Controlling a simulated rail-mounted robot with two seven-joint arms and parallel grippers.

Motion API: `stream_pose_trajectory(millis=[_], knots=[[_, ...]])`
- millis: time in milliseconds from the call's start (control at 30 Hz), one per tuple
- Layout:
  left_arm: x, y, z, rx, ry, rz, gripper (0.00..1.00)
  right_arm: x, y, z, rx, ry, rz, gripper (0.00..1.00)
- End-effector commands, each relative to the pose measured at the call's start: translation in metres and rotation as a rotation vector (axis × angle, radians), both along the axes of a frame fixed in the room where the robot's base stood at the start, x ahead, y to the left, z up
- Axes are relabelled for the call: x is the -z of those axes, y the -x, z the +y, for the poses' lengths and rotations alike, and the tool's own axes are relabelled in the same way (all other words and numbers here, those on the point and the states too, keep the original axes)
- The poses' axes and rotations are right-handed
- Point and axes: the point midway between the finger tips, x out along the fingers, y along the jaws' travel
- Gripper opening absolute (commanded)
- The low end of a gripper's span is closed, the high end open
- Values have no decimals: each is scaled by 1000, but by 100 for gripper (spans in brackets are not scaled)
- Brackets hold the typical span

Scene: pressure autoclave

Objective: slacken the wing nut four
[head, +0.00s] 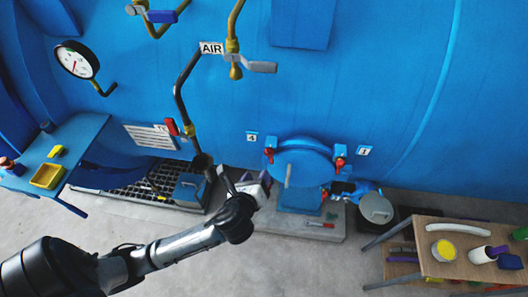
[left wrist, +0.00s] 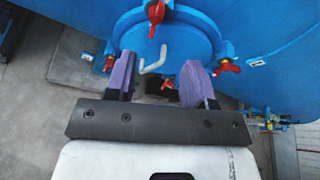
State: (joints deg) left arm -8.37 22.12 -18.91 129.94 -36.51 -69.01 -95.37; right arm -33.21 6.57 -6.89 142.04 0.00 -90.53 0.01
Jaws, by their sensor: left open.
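The round blue door (head: 300,163) sits low on the blue vessel. A red wing nut (head: 270,154) at its upper left is beside the label 4 (head: 252,136). Another red wing nut (head: 340,163) is beside the label 1. My left gripper (head: 263,182) is just below and left of the door, apart from the nut at label 4. In the left wrist view my left gripper (left wrist: 162,82) is open, with purple pads apart and nothing held. Several red nuts ring the door (left wrist: 160,40) there; the label numbers are unreadable. My right gripper is out of view.
A pale bent handle (left wrist: 152,62) sticks out from the door. A pipe with a red-handled valve (head: 172,127) hangs above my left arm. A wooden table (head: 440,262) stands at right and a blue shelf (head: 85,130) at left.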

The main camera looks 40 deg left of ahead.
Motion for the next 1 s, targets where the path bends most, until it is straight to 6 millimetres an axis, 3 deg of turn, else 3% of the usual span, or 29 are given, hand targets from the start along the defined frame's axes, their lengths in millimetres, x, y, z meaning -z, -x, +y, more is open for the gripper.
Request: stream_pose_trajectory(millis=[267,800,1000], knots=[[5,-6,5,27,-98,59,49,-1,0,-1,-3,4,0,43],[37,-85,42,29,-94,58,49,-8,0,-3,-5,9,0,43],[46,-105,51,29,-93,58,49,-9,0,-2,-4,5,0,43]])
